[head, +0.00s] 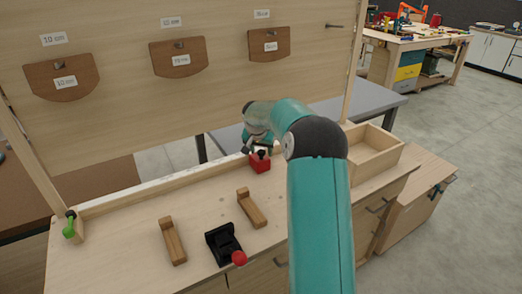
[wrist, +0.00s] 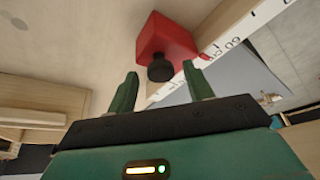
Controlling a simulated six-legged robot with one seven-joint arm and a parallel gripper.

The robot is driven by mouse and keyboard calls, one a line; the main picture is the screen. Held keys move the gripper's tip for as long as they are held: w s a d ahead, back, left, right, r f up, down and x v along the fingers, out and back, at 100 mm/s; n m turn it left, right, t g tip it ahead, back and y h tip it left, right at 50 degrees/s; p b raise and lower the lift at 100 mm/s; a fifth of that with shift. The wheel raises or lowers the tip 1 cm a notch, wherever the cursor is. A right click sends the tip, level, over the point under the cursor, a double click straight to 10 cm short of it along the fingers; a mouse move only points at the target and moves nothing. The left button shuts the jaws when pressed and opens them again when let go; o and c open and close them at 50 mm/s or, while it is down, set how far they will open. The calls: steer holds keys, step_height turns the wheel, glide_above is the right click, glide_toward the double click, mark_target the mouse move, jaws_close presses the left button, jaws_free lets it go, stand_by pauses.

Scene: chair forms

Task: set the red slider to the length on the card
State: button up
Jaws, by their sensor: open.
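The red slider (head: 260,163) is a red block with a black knob, on the white marked rail (head: 150,187) along the back of the bench, towards its right end. In the wrist view the slider (wrist: 166,38) sits beside the scale (wrist: 238,38), whose figures are only partly readable. My gripper (wrist: 161,82) is open, its two green fingers apart, with the black knob just beyond and between the fingertips. No contact is clear. In the head view my gripper is mostly hidden behind my arm. White cards with cm lengths (head: 172,22) are on the upright board; their writing is small.
Three wooden plaques (head: 62,82) hang on the board. Two wooden blocks (head: 173,241) and a black clamp with a red ball (head: 224,244) stand on the bench front. A green-handled item (head: 70,226) is at the left. An open wooden tray (head: 372,150) stands right of my arm.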

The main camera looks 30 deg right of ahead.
steer(key=shift+w, duration=0.1)
jaws_close()
steer(key=w+a, duration=0.1)
steer(key=a, duration=3.1)
steer(key=shift+w+a, duration=0.3)
steer(key=shift+w, duration=0.1)
steer(key=shift+a, duration=0.1)
jaws_free()
steer(key=shift+a, duration=0.1)
steer(key=shift+d, duration=0.2)
steer(key=shift+r, duration=0.1)
steer(key=v, duration=1.3)
steer(key=shift+r, duration=0.3)
steer(key=shift+s, duration=0.1)
